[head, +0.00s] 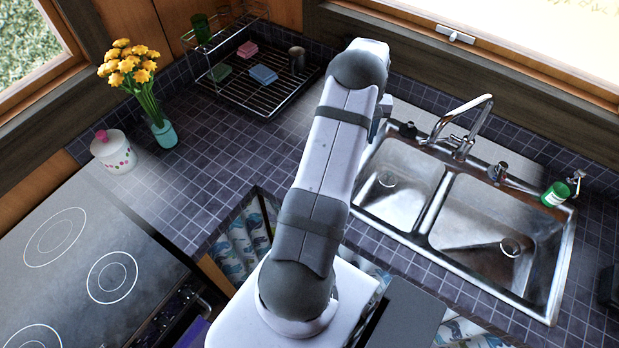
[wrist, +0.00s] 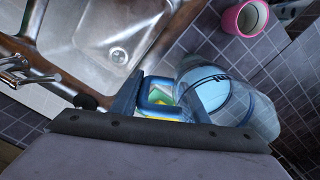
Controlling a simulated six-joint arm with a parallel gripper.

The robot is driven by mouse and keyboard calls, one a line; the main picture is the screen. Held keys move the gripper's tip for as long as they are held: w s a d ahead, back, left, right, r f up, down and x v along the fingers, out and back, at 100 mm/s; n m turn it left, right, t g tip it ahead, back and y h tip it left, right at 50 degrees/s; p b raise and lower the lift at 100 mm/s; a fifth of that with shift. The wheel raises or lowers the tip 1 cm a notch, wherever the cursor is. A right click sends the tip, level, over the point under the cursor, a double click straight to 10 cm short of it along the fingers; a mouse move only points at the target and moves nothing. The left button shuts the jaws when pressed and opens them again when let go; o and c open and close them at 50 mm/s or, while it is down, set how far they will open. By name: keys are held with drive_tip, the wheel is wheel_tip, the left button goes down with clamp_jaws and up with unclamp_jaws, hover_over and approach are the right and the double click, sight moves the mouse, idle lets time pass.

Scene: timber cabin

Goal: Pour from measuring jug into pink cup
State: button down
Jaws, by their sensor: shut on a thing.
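The measuring jug (wrist: 262,112) is clear, with light blue inside and dark markings on its side. In the wrist view it sits at my gripper (wrist: 168,100), which is shut on it, seemingly by the squarish blue-edged part on its left side. Green and yellow show within that part; I cannot tell what they belong to. The pink cup (wrist: 230,20) stands on the tiled counter at the top right, apart from the jug, its pale inside visible. In the head view my arm hides the gripper, jug and cup.
A steel double sink (head: 500,205) with a tall tap (head: 468,125) lies right of my arm. A green bottle (head: 555,194) stands at its right rim. A wire dish rack (head: 262,95), a flower vase (head: 163,133) and a lidded pot (head: 113,152) are at the left.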

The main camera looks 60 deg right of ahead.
drive_tip(key=n, duration=0.4)
drive_tip(key=shift+d+r, duration=0.1)
drive_tip(key=shift+d, duration=0.1)
drive_tip(key=n, duration=0.3)
drive_tip(key=shift+w+n, duration=0.1)
drive_tip(key=shift+n, duration=0.3)
drive_tip(key=shift+r, duration=0.15)
